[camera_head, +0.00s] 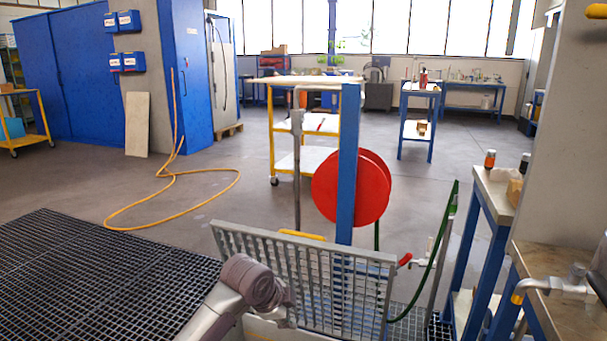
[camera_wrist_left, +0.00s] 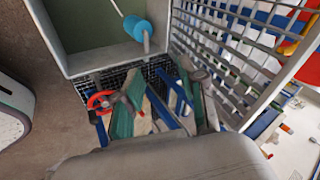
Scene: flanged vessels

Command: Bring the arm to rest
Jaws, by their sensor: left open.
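My left arm (camera_head: 250,285) comes in from the bottom of the head view, in front of the grey grating panel. Its left gripper (camera_head: 287,312) shows only in small part at the wrist's end, low against the panel. In the left wrist view the left gripper (camera_wrist_left: 158,78) has its two fingers apart, with nothing seen held between them. My right gripper is in neither view.
The grey grating panel (camera_head: 300,255) stands close to the arm, with a blue post and red hose reel (camera_head: 375,190) behind. A grey basin (camera_wrist_left: 85,35) holding a blue cylinder (camera_wrist_left: 138,28) lies beyond the fingers. Floor grating (camera_head: 90,270) is clear at left.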

